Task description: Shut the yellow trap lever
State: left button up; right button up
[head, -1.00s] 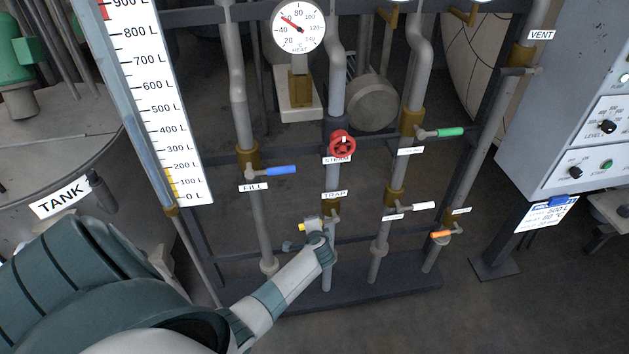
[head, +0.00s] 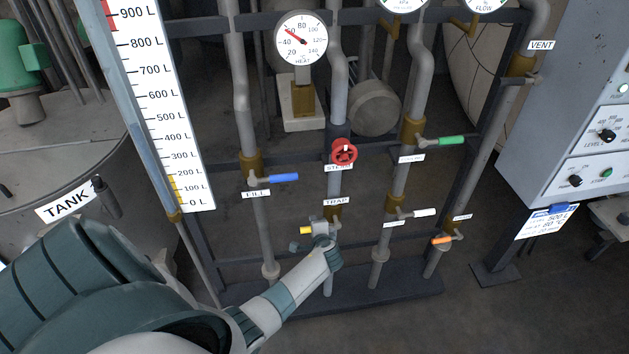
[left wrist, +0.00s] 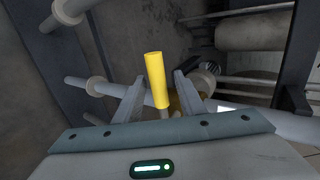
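The yellow trap lever (left wrist: 156,80) stands in the left wrist view between the two fingers of my left gripper (left wrist: 158,92), which are apart with gaps on both sides of it. In the head view only a small yellow end of the lever (head: 306,230) shows, just left of my left gripper (head: 318,232), below the TRAP label (head: 335,202). The valve body and the rest of the lever are mostly hidden behind the gripper. My right gripper is in neither view.
A red steam handwheel (head: 344,151) sits above on the same pipe. The blue fill lever (head: 284,178) is to the upper left. A white lever (head: 424,213) and an orange lever (head: 442,240) are to the right. A dark lower rail (head: 380,296) runs beneath the pipes.

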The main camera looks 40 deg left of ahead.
pick_arm(q)
jog(key=shift+d, duration=0.15)
jog(key=b+v, duration=0.1)
jog(key=v, duration=1.6)
jog(key=shift+s, duration=0.1)
dwell(0.4)
jog(key=s+d+f+g+h+b, duration=0.1)
jog(key=s+d+f+h, duration=0.2)
jog(key=f, duration=0.7)
jog(key=s+d+f+g+h, duration=0.1)
jog(key=s+d+f, duration=0.2)
jog(key=s+f, duration=0.5)
jog(key=s+d+f+g+h+b, duration=0.1)
jog(key=s+d+f+h, duration=0.15)
jog(key=f, duration=0.95)
jog(key=s+f+n+g, duration=0.1)
jog(key=s+f+n, duration=0.1)
jog(key=s+f, duration=0.4)
jog(key=s+d+f+n+g+h+b, duration=0.1)
jog(key=s+f, duration=0.4)
jog(key=s, duration=1)
jog(key=s+d+f+n+g+h+b, duration=0.1)
jog(key=s+f+n, duration=0.1)
jog(key=s+f, duration=0.4)
jog(key=s, duration=0.5)
jog(key=shift+s+f+n, duration=0.3)
jog(key=shift+f+n, duration=0.05)
jog(key=shift+n, duration=0.05)
jog(key=shift+d, duration=0.15)
